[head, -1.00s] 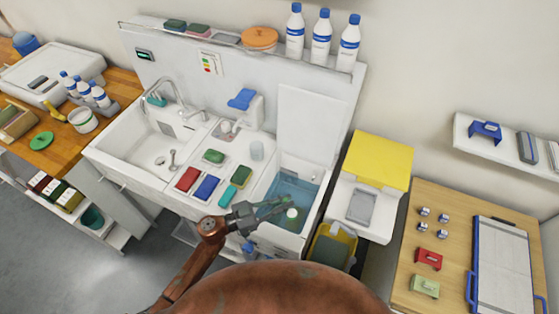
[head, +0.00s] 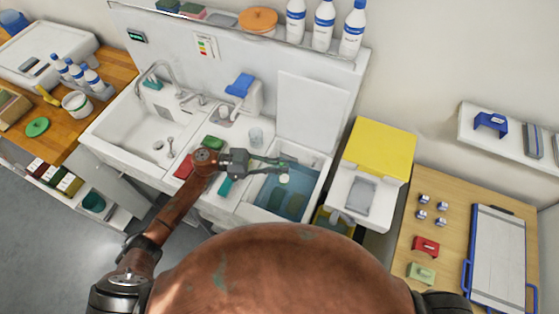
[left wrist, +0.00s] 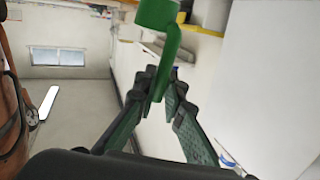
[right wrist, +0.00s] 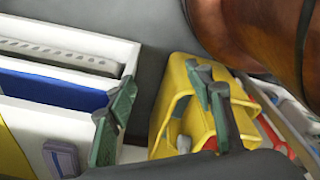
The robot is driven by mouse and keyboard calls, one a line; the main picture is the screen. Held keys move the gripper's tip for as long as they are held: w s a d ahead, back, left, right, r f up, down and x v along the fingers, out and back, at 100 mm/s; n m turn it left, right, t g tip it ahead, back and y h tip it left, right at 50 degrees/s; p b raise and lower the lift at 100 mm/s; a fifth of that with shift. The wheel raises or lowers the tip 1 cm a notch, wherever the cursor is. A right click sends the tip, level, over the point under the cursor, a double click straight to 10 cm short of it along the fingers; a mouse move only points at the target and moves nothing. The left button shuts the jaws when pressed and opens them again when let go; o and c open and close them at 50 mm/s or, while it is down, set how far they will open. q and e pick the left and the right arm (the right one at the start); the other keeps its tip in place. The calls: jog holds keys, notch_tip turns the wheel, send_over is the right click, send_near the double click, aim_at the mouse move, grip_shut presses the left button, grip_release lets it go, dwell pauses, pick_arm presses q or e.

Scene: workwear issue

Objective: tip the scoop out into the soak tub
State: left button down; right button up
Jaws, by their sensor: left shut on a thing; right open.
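My left gripper (head: 284,163) is shut on the handle of a green scoop (left wrist: 160,14). In the head view the scoop's pale round end (head: 284,178) shows over the soak tub (head: 317,187), toward its back. The tub holds blue liquid, and its white lid stands raised behind it. In the left wrist view the handle passes between the two fingers (left wrist: 160,84). I cannot tell what is in the scoop or how far it is tilted. My right gripper (right wrist: 165,92) is open and empty in the right wrist view, low beside a yellow container (right wrist: 170,110).
A yellow-lidded white bin (head: 379,152) stands right of the tub. White bottles (head: 322,28) line the shelf above. A wooden table (head: 445,205) lies at the right.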

pick_arm(q)
jog(key=shift+s+d+r+m+y, duration=0.2)
jog(key=shift+s+m+y, duration=0.1)
jog(key=shift+s+m, duration=0.1)
jog(key=shift+s+d+m+t+y+p, duration=0.3)
jog(key=shift+s+d+m+y+p, duration=0.15)
jog(key=shift+s+m+y, duration=0.2)
jog(key=shift+s+d+m, duration=0.2)
jog(key=shift+s+m, duration=0.1)
jog(key=shift+m, duration=0.15)
jog(key=s+d+f+m+t+y+p, duration=0.3)
jog(key=s+f+m+t+y+p, duration=0.2)
jog(key=m+p, duration=0.1)
jog(key=shift+s+d+y, duration=0.15)
jog(key=shift+d+y, duration=0.2)
pick_arm(e)
notch_tip(320, 180, up, 7)
jog(key=s, duration=0.2)
jog(key=shift+s, duration=0.2)
pick_arm(q)
jog(key=shift+f, duration=0.1)
pick_arm(e)
jog(key=shift+d, duration=0.4)
